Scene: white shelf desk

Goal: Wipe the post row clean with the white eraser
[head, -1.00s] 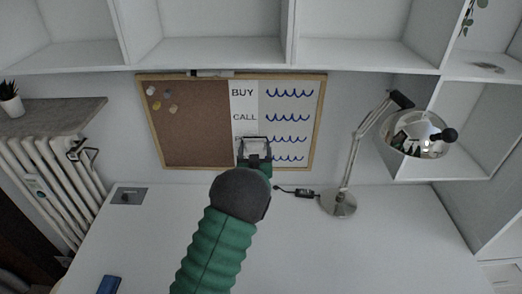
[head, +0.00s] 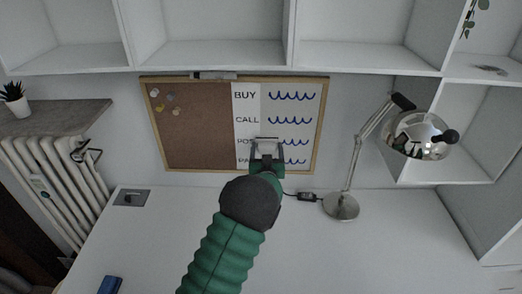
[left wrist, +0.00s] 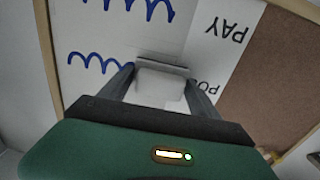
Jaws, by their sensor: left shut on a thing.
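The board (head: 325,115) hangs on the wall, cork on the left and white on the right, with rows BUY, CALL, POST and PAY. The post row's blue wavy line (head: 293,142) shows to the right of my left gripper (head: 267,150). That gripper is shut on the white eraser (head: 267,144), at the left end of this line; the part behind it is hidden. In the left wrist view the eraser (left wrist: 160,84) sits between the fingers, at or close to the board face, with the post line (left wrist: 98,63) beside it. My right gripper is not in view.
A silver desk lamp (head: 341,205) stands on the white desk right of the board, its head (head: 415,135) reaching right. A black cable adapter (head: 307,197) lies beside its base. A blue object (head: 109,285) lies at front left. Shelves (head: 210,55) overhang the board.

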